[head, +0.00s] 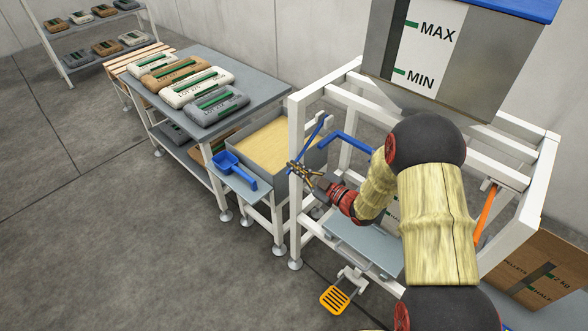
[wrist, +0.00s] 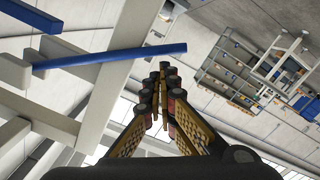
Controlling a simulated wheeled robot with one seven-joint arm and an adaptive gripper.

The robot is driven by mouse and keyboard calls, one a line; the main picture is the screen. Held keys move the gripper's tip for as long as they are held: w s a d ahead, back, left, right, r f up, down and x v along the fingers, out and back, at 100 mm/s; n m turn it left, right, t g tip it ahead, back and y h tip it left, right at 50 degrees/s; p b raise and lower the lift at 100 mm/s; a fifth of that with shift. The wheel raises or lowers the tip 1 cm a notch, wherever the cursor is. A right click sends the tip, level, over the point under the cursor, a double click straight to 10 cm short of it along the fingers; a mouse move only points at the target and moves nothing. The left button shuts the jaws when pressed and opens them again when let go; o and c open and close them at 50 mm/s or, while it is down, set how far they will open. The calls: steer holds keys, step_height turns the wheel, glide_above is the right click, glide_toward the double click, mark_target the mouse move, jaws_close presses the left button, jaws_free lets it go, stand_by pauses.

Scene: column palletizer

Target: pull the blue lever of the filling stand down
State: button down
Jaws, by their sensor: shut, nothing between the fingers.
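The filling stand (head: 297,190) is a white frame under a grey hopper with MAX and MIN marks. A thin blue lever (head: 318,136) slants up at its left front post. In the wrist view a long blue bar (wrist: 110,57), which looks like this lever, runs across the upper left, its free end close to the fingertips. My gripper (head: 296,167) is beside the post, just below the lever. In the wrist view its fingers (wrist: 166,82) are together and empty. They look apart from the lever, though the gap in the head view is hard to judge.
A second, angled blue bar (head: 350,142) sits inside the frame behind my gripper. A tray of yellowish material (head: 232,143) and a blue scoop (head: 234,170) are to the left. A table (head: 262,88) holds bags. An orange pedal (head: 335,300) is below. Floor at left is clear.

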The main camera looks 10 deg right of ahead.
steer(key=shift+w+d+f+b, duration=0.15)
steer(key=shift+f+b, duration=0.15)
steer(key=shift+f, duration=0.25)
